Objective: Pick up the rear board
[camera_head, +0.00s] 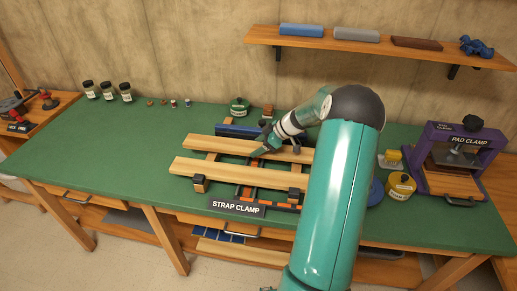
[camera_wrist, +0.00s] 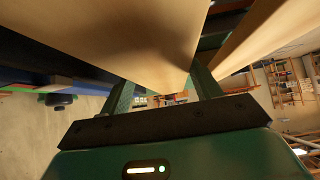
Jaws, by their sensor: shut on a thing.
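The rear board (camera_head: 215,143) is a pale wooden plank lying across the strap clamp, behind the parallel front board (camera_head: 222,173). My gripper (camera_head: 262,151) reaches down onto the rear board near its middle. In the wrist view my gripper's two fingers (camera_wrist: 165,95) are on either side of the rear board (camera_wrist: 135,35) and shut on it. The front board (camera_wrist: 268,30) shows at the right there, apart from the fingers. My arm hides part of the boards' right side in the head view.
The strap clamp's label (camera_head: 237,208) faces the bench's front edge. A purple pad clamp (camera_head: 462,160) and yellow tin (camera_head: 400,186) stand at the right. Dark-capped jars (camera_head: 107,92) stand at the back left. A wall shelf (camera_head: 370,46) hangs above. The green bench (camera_head: 100,150) is clear at the left.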

